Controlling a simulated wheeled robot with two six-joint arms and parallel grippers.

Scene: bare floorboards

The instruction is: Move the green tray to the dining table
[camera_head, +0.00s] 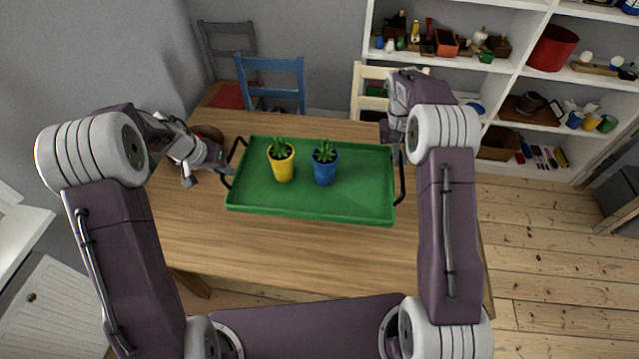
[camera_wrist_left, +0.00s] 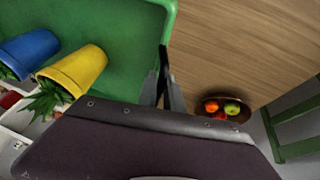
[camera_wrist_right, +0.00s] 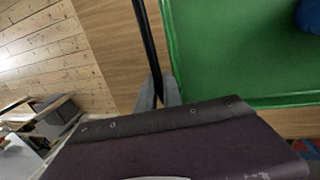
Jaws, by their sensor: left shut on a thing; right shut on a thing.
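The green tray (camera_head: 310,205) is over the wooden dining table (camera_head: 290,252) and looks level. A yellow pot (camera_head: 284,168) and a blue pot (camera_head: 325,171), each with a green plant, stand upright on it. My left gripper (camera_head: 224,170) is shut on the tray's left black handle, which also shows in the left wrist view (camera_wrist_left: 163,60). My right gripper (camera_head: 398,148) is at the right handle, partly hidden by my arm; the right wrist view shows it shut on that black handle (camera_wrist_right: 147,40). I cannot tell how much gap lies under the tray.
A bowl of fruit (camera_wrist_left: 222,108) sits on the table near its left end, mostly hidden behind my left arm in the head view. A blue chair (camera_head: 272,82) and a cream chair (camera_head: 372,90) stand behind the table. White shelves (camera_head: 520,85) fill the back right.

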